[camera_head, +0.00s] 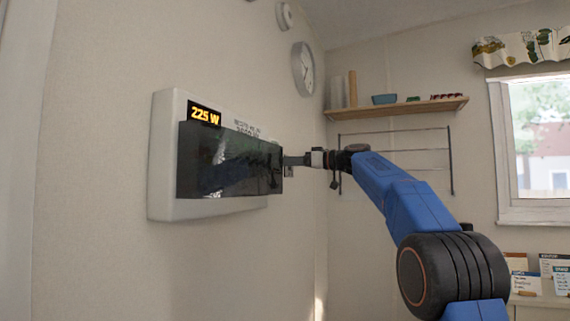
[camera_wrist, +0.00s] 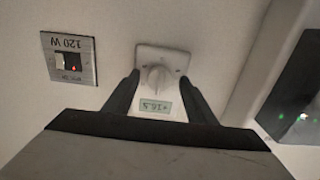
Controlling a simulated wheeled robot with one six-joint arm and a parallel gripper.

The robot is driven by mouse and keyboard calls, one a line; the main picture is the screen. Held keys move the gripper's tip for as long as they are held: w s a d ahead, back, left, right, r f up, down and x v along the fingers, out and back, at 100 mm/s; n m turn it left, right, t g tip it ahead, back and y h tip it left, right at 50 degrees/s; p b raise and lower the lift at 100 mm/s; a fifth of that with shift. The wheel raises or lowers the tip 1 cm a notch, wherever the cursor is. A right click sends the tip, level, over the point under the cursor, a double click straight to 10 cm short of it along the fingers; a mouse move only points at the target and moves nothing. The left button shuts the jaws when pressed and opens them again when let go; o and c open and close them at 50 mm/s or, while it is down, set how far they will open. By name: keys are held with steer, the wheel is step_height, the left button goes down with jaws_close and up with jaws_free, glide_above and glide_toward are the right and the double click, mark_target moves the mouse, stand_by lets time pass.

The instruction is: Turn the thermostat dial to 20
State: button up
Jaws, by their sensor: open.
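The thermostat (camera_wrist: 178,57) is a small white plate on the wall in the wrist view. Its round pale dial (camera_wrist: 156,77) has a raised grip bar. A small greenish display (camera_wrist: 163,107) below the dial in the picture seems to read about 16.5, though it is small and blurred. My gripper (camera_wrist: 160,78) is open, with one dark finger on each side of the dial in the picture. I cannot tell whether the fingers touch it. In the head view, my gripper (camera_head: 291,161) is by the right end of a dark glossy panel; the dial cannot be made out there.
The dark panel (camera_head: 225,160) stands in front of a white wall unit (camera_head: 163,150) with a display (camera_head: 204,115) reading 225 W. In the wrist view, a switch plate (camera_wrist: 69,58) marked 120 W is left of the thermostat, and a dark box (camera_wrist: 297,95) with green lights is right.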

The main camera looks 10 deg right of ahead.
steer(key=c, duration=1)
steer(key=shift+c, duration=0.2)
steer(key=shift+m, duration=0.4)
steer(key=m, duration=2.3)
